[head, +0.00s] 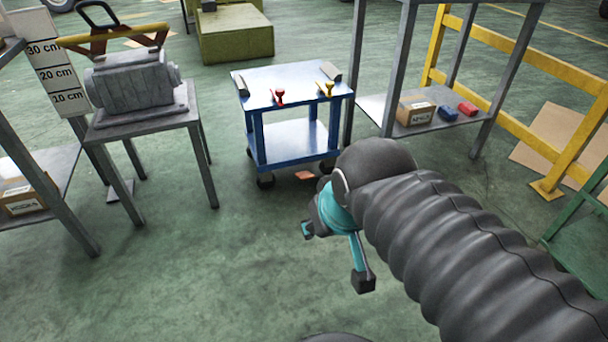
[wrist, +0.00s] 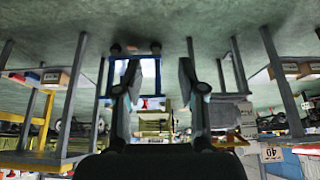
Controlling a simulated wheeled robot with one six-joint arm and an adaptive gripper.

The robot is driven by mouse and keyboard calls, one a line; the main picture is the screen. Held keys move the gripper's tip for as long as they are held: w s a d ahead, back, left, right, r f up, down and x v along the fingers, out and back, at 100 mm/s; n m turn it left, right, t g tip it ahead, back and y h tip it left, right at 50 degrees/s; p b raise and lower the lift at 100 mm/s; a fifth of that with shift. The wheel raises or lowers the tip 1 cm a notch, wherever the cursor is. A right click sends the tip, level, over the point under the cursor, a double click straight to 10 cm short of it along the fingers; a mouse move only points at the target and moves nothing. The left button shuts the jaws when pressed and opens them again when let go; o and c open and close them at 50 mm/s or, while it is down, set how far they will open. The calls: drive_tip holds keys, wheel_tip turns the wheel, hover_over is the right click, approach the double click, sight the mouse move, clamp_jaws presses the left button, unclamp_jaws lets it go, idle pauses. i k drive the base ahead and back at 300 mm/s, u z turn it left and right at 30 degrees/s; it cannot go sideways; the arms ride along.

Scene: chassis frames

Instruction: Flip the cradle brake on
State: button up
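A blue cart (head: 292,78) with a pale top stands in the middle of the head view. A small red lever or clamp (head: 278,97) and a yellow one (head: 326,89) sit on its top near the front edge. Neither shows a readable label, and I cannot tell which is the brake or how it is set. My gripper (head: 335,257) is in front of the cart, apart from it, with its fingers spread and nothing between them. In the wrist view, which is upside down, my open gripper (wrist: 160,80) frames part of the cart (wrist: 148,70).
A grey motor-like casting (head: 132,82) stands on a stand at the left. A shelf (head: 440,128) with a box and blue and red items is at the right, beside a yellow railing (head: 560,165). A green block (head: 235,35) lies behind. The floor before the cart is mostly clear.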

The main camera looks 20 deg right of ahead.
sight(305, 175)
drive_tip(key=k, duration=0.65)
drive_tip(key=z, duration=0.85)
drive_tip(key=i, duration=1.75)
drive_tip(key=u, duration=0.85)
